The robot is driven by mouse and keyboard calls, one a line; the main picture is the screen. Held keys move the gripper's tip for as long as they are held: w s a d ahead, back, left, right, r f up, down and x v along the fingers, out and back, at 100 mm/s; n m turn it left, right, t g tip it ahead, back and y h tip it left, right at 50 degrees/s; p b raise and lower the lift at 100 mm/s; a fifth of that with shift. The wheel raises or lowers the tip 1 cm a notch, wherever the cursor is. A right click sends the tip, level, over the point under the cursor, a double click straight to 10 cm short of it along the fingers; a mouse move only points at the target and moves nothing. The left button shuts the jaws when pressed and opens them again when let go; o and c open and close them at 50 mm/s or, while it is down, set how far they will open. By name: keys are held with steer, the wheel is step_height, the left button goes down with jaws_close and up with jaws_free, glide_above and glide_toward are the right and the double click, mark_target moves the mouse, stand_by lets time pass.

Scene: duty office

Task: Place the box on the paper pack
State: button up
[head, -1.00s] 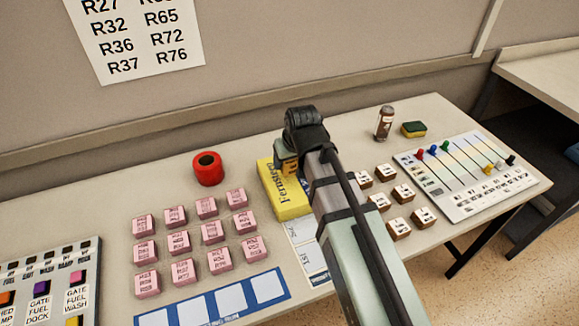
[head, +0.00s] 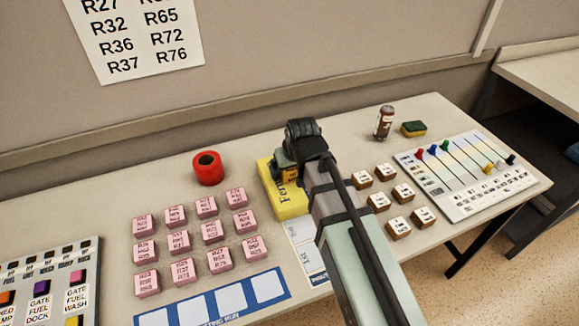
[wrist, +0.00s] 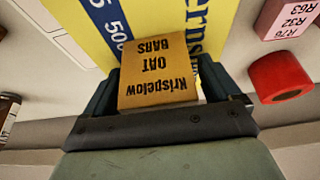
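The box is an orange carton marked "Krispelow OAT BARS" (wrist: 158,75); in the head view only a small part of it (head: 291,176) shows beneath my gripper. My gripper (head: 288,168) is shut on it, with one finger on each side in the wrist view (wrist: 158,90). The paper pack is a yellow block with a blue stripe (head: 290,205), lying flat on the table. It fills the background behind the box in the wrist view (wrist: 165,18). The box is over the pack's far part; I cannot tell whether it touches the pack. My arm hides the pack's right side.
A red roll (head: 208,168) stands left of the pack. Several pink labelled blocks (head: 212,232) lie left, and several brown-and-white blocks (head: 403,193) right. A brown jar (head: 384,122), a sponge (head: 413,129) and a slider board (head: 470,175) are farther right.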

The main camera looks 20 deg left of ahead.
steer(key=v, duration=1.2)
steer(key=shift+r, duration=0.15)
stand_by(0.3)
